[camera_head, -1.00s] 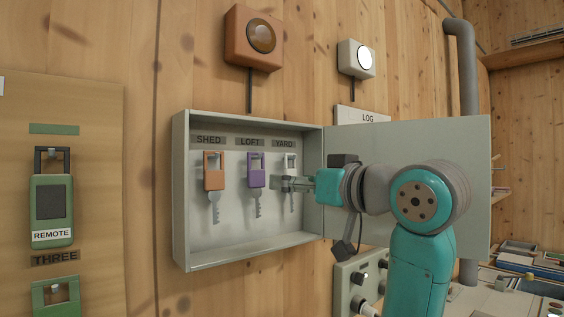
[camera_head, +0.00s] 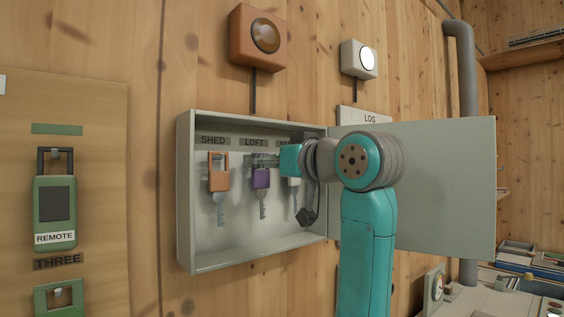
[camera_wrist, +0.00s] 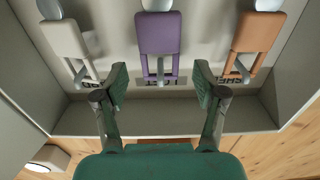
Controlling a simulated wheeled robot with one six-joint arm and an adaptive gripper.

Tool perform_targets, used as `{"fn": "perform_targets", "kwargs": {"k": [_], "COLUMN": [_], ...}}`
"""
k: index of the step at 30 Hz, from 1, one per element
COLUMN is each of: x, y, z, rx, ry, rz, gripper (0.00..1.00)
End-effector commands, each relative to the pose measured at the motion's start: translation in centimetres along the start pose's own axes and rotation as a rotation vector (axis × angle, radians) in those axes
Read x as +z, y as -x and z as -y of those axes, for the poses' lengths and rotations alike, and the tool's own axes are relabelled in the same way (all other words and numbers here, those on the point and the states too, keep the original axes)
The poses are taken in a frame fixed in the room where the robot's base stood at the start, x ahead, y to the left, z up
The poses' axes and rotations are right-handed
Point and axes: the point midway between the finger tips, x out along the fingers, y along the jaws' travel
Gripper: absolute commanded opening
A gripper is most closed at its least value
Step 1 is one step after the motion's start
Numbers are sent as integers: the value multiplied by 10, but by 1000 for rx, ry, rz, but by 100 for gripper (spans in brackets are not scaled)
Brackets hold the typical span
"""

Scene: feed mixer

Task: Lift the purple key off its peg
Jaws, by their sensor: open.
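The purple key (camera_head: 261,179) hangs on its peg under the LOFT label in the open key box (camera_head: 185,215). In the wrist view, which is upside down, the purple key's tag (camera_wrist: 159,33) is at top centre, with its narrow loop pointing down between my fingers. My gripper (camera_head: 256,160) is at the top of the purple tag in the head view and hides part of its loop. In the wrist view my gripper (camera_wrist: 160,88) is open, with one finger on each side of the loop and a gap on both sides.
An orange key (camera_head: 219,180) hangs left under SHED. A white key (camera_head: 294,186) hangs right, partly hidden by my arm. The box door (camera_head: 440,190) stands open on the right. A green remote (camera_head: 55,212) hangs at far left.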

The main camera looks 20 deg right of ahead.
Motion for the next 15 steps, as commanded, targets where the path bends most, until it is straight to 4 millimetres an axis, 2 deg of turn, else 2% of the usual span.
{"fn": "perform_targets", "kwargs": {"k": [6,15], "x": [0,0], "y": [-14,-15], "z": [0,0], "rx": [0,0], "ry": [1,1], "rz": [0,-1], "gripper": [71,71]}}
